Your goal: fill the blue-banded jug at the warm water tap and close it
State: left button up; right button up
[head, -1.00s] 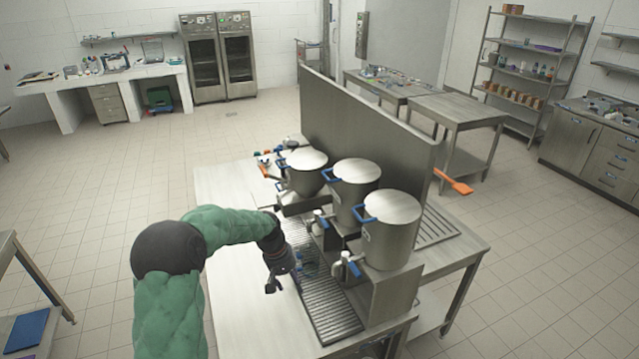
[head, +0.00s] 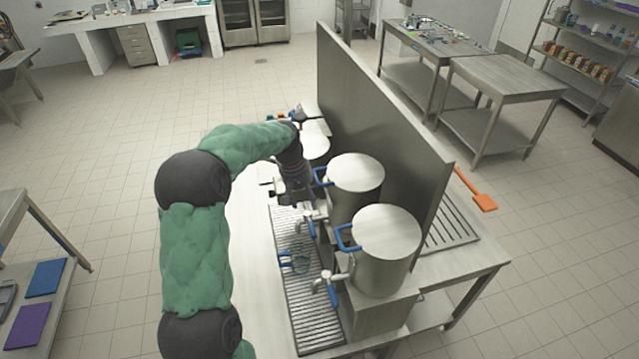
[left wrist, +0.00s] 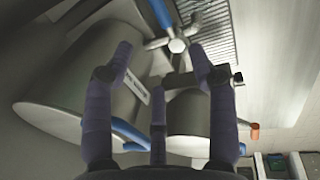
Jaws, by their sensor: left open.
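A small clear jug with blue on it (head: 301,263) stands on the drip tray (head: 312,325), between the nearest and middle taps and a little in front of them. I cannot tell its fill. The nearest tap (head: 328,280) and middle tap (head: 307,216) have blue levers. My left gripper (head: 272,190) is open and empty, beyond the jug and beside the middle tap. In the left wrist view, a tap (left wrist: 177,45) with a blue lever (left wrist: 160,12) shows between the spread fingertips of the gripper (left wrist: 160,58). Contact is not clear. My right gripper is out of view.
Three steel urns stand along a tall steel panel (head: 375,120): near (head: 385,245), middle (head: 355,185) and far (head: 316,142). An orange paddle (head: 480,195) sticks out behind the panel. The counter left of the tray is mostly clear.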

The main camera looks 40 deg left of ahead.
aim_at(312, 223)
pick_arm(q)
jog(key=f, duration=0.2)
jog(key=f+p, duration=0.1)
jog(key=f, duration=0.2)
jog(key=d+f, duration=0.1)
jog(key=f, duration=0.2)
jog(key=shift+w+f+p, duration=0.2)
jog(key=shift+w+p, duration=0.1)
jog(key=shift+d+f, duration=0.1)
jog(key=shift+f, duration=0.55)
jog(key=shift+w+f, duration=0.15)
jog(key=shift+f, duration=0.1)
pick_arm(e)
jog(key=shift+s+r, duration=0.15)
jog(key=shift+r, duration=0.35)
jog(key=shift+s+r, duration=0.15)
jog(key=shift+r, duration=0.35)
